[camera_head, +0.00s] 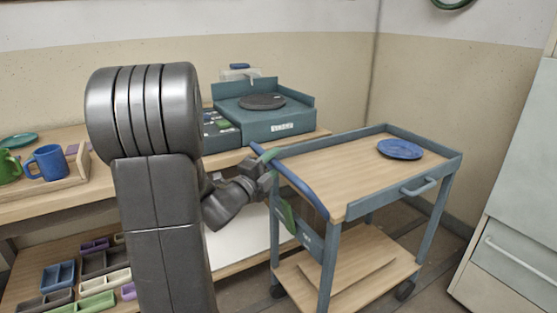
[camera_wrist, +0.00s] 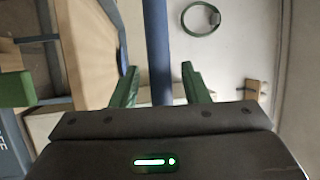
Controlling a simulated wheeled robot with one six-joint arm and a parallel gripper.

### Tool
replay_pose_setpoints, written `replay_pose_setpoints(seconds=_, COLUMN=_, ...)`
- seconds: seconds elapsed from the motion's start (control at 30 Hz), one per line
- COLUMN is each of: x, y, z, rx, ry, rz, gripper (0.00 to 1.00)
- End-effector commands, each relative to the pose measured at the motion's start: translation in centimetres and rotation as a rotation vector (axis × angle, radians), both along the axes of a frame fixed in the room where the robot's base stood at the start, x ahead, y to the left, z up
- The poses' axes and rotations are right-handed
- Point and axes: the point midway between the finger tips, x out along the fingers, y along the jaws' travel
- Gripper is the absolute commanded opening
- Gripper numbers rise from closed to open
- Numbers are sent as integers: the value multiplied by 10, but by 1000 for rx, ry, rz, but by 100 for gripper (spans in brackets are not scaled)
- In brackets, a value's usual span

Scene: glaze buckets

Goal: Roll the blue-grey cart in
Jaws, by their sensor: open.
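The blue-grey cart (camera_head: 449,172) stands at the right, with a wooden top and a lower shelf. A blue bar handle (camera_head: 300,187) runs along its left end, and a small grey pull (camera_head: 419,187) is on its front side. My gripper (camera_head: 278,184) is at the bar handle, open. In the wrist view the blue bar (camera_wrist: 157,40) passes between the two green fingers of my gripper (camera_wrist: 159,70), with a gap on each side. My forearm hides part of the workbench behind.
A blue plate (camera_head: 400,149) lies on the cart top. A workbench (camera_head: 60,207) at the left holds a teal wheel unit (camera_head: 270,121) and mugs (camera_head: 47,162). A pale cabinet (camera_head: 516,232) stands at right. Coloured trays (camera_head: 58,276) lie below the bench.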

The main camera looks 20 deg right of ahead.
Motion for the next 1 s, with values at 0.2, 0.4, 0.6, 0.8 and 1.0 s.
replay_pose_setpoints(seconds=0.2, x=9, y=-18, z=3, rx=1, ry=0, rz=-1, gripper=41)
replay_pose_setpoints(seconds=0.4, x=11, y=-21, z=4, rx=0, ry=0, rz=0, gripper=41)
replay_pose_setpoints(seconds=0.6, x=11, y=-20, z=4, rx=0, ry=0, rz=0, gripper=28)
replay_pose_setpoints(seconds=0.8, x=11, y=-20, z=4, rx=0, ry=0, rz=0, gripper=0)
replay_pose_setpoints(seconds=1.0, x=11, y=-22, z=4, rx=0, ry=0, rz=0, gripper=0)
